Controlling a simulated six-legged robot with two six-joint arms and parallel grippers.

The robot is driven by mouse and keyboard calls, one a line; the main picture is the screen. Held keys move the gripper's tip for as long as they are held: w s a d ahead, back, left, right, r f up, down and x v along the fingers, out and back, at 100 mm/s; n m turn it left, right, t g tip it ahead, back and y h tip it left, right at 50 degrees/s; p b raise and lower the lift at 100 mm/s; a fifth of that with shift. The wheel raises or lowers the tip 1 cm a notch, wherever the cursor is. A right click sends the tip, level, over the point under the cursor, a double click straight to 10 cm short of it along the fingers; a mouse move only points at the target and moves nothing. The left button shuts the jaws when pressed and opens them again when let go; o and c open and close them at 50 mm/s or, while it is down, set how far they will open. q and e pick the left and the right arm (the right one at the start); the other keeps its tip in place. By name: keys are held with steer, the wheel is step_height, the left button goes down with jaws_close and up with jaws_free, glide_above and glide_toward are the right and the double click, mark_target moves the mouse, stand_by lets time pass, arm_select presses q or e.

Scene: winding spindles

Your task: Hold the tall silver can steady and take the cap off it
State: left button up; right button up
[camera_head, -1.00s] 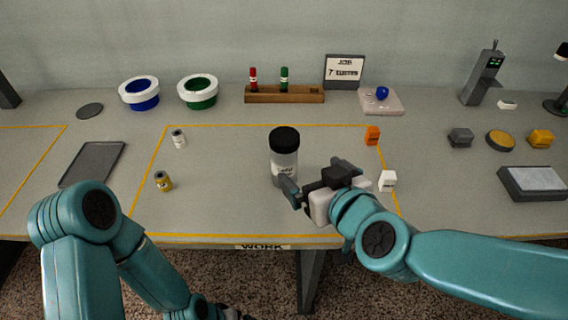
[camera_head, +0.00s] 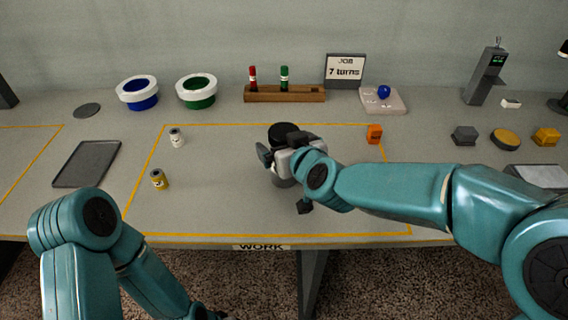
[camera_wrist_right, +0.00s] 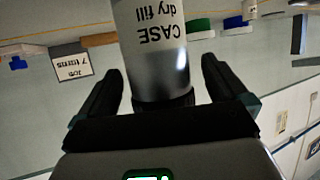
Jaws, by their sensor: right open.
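The tall silver can (camera_head: 284,183) stands upright in the work area with its black cap (camera_head: 284,131) on. My right gripper (camera_head: 280,160) is open at the can's upper part, hiding much of its body in the head view. In the right wrist view, which is upside down, the can (camera_wrist_right: 157,60) with its "CASE dry fill" label stands between the two spread fingers, with gaps on both sides. A dark band below the label there is probably the cap. My left gripper (camera_head: 212,314) shows only as a dark bit at the bottom edge; its jaws cannot be made out.
A small white can (camera_head: 176,138) and a yellow can (camera_head: 159,180) stand left of the silver can. An orange block (camera_head: 374,134) is to its right. A wooden rack (camera_head: 284,95) stands behind. A dark tray (camera_head: 87,163) lies left. The table between yellow and silver cans is clear.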

steer(key=shift+w+a+f, duration=0.15)
steer(key=shift+w+f, duration=0.05)
steer(key=shift+w, duration=0.2)
steer(key=shift+s, duration=0.1)
steer(key=shift+c, duration=0.9)
steer(key=c, duration=1.4)
steer(key=shift+o, duration=0.2)
steer(key=shift+r, duration=0.1)
step_height(320, 180, up, 20)
steer(key=p, duration=1.4)
steer(key=shift+p, duration=0.4)
steer(key=o, duration=0.7)
steer(key=c, duration=0.7)
